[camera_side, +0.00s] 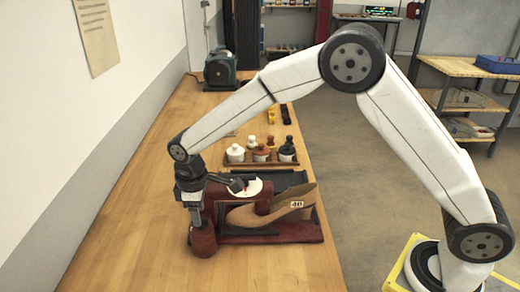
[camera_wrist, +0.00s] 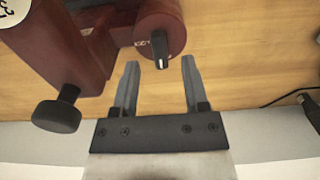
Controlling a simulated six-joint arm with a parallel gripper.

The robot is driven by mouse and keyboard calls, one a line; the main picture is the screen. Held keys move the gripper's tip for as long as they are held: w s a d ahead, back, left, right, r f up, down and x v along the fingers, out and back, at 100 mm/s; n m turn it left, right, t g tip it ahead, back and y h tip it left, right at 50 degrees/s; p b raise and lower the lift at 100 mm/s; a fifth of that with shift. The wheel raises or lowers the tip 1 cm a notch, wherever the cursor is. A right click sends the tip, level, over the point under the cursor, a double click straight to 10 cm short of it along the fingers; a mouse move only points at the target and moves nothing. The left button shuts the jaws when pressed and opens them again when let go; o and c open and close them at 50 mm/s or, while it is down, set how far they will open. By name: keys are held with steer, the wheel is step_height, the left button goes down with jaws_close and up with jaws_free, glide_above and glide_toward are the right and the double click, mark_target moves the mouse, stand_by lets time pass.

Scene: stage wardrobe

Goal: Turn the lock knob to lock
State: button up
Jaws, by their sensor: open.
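The lock knob (camera_wrist: 159,48) is a small black lever with a white mark, on the end of a dark red cylinder (camera_wrist: 156,16) in the wrist view. In the side view my gripper (camera_side: 196,215) points down at the left end of the dark red shoe machine (camera_side: 205,240). The knob is hidden there.
A round black knob (camera_wrist: 57,115) sticks out left of my fingers in the wrist view. White, brown and black jars (camera_side: 262,154) stand on a tray behind the machine. A green machine (camera_side: 221,69) stands far back. The bench's left side is clear.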

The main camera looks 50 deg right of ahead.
steer(key=shift+f, duration=1.15)
steer(key=shift+c, duration=0.2)
jaws_close()
